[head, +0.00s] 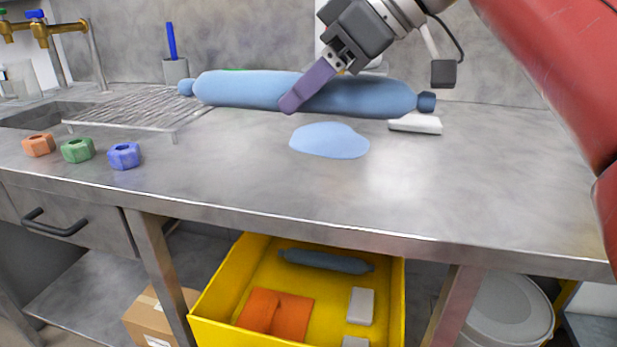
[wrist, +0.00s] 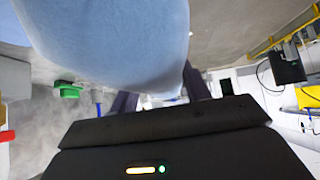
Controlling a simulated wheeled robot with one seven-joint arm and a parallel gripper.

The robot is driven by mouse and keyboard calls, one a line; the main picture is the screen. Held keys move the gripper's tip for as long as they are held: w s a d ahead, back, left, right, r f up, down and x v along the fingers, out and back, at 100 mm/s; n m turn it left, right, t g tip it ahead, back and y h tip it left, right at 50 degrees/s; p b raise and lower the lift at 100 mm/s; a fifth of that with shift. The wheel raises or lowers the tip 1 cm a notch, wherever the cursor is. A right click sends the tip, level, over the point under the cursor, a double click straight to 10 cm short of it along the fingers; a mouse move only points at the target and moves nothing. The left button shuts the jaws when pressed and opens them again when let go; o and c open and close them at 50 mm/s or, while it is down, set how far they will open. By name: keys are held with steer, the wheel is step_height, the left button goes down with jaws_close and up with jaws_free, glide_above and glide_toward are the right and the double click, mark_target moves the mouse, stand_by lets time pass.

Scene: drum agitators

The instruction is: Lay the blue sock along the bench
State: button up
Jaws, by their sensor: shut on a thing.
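The blue sock (head: 235,89) is a long, stuffed light-blue tube with tied ends. It lies roughly level across the head view, above the bench top (head: 470,185). My gripper (head: 308,88) is shut on the sock near its middle, one purple finger across its near side; the other finger is mostly hidden. In the wrist view the sock (wrist: 110,45) fills the upper left, by the fingers (wrist: 160,97). A flat pale-blue puddle (head: 330,141) is on the bench just below the sock in the picture.
Orange, green and blue nuts (head: 124,155) sit at the bench's left front. A ridged drainer (head: 140,106) and sink are behind them. A yellow bin (head: 397,290) below holds another, darker tube. The bench's right front is clear.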

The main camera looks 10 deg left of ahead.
mark_target(382, 118)
step_height(382, 118, down, 12)
steer(key=shift+r+b, duration=0.2)
steer(key=shift+b, duration=0.95)
steer(key=shift+f, duration=0.2)
steer(key=o, duration=1.1)
steer(key=shift+r, duration=0.1)
steer(key=shift+r, duration=0.1)
steer(key=shift+d+r, duration=0.15)
steer(key=shift+r, duration=0.05)
steer(key=p+v, duration=0.1)
steer(key=v, duration=1)
steer(key=shift+d+r, duration=0.15)
steer(key=shift+d, duration=0.05)
